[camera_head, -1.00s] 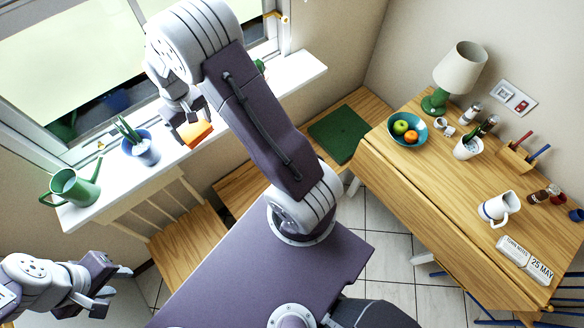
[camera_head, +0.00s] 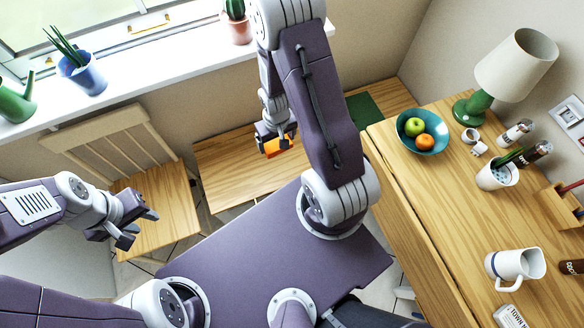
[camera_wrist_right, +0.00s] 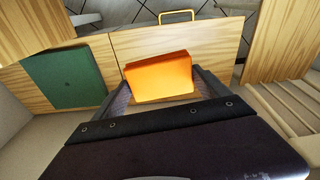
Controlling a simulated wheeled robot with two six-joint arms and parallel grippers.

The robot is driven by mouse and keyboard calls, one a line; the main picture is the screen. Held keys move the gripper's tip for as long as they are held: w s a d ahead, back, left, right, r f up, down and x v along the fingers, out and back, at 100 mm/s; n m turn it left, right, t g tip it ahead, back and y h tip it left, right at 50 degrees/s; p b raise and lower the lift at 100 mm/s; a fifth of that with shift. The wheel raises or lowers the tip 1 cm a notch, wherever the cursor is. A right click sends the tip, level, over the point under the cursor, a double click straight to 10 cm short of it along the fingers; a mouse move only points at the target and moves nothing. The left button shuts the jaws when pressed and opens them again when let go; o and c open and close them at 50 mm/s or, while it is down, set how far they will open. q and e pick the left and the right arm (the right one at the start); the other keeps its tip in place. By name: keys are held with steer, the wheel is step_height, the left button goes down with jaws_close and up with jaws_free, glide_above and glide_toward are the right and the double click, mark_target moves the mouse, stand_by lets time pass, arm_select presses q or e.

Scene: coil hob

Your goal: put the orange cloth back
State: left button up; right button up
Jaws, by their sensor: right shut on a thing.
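The orange cloth (camera_head: 277,146) is a small folded block in my right gripper (camera_head: 275,135). In the right wrist view the orange cloth (camera_wrist_right: 159,78) sits between the two fingers of the right gripper (camera_wrist_right: 160,88), which is shut on it. It is held above a wooden bench (camera_head: 240,165); a brass-coloured handle (camera_wrist_right: 176,15) shows on the bench's edge in the wrist view. My left gripper (camera_head: 140,224) is empty, its fingers apart, in front of the wooden chair (camera_head: 160,205).
A green cushion (camera_wrist_right: 66,77) lies on the bench beside the cloth, partly hidden by my arm in the head view. The table (camera_head: 440,190) at right holds a fruit bowl (camera_head: 422,132), a lamp (camera_head: 515,65) and a jug (camera_head: 512,266). Potted plants stand on the windowsill (camera_head: 150,70).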

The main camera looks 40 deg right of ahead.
steer(key=s+d+f+m+b, duration=0.1)
steer(key=s+f+b, duration=0.3)
steer(key=f, duration=0.5)
steer(key=s+d+f+b, duration=0.15)
steer(key=f+b, duration=0.35)
steer(key=f, duration=0.5)
steer(key=w+f, duration=0.2)
steer(key=w, duration=0.1)
steer(key=w+f+b, duration=0.1)
steer(key=w, duration=0.2)
steer(key=w+f+b, duration=0.1)
steer(key=w+f, duration=0.1)
steer(key=w, duration=0.2)
steer(key=shift+f, duration=0.35)
steer(key=shift+w+a+f+p, duration=0.1)
steer(key=shift+w+f+p, duration=0.1)
steer(key=shift+w, duration=0.3)
steer(key=shift+w+f+p, duration=0.2)
steer(key=shift+w, duration=0.3)
step_height(320, 180, down, 4)
steer(key=shift+f+b, duration=0.1)
steer(key=shift+b, duration=0.75)
arm_select(q)
step_height(320, 180, down, 15)
steer(key=shift+s, duration=0.1)
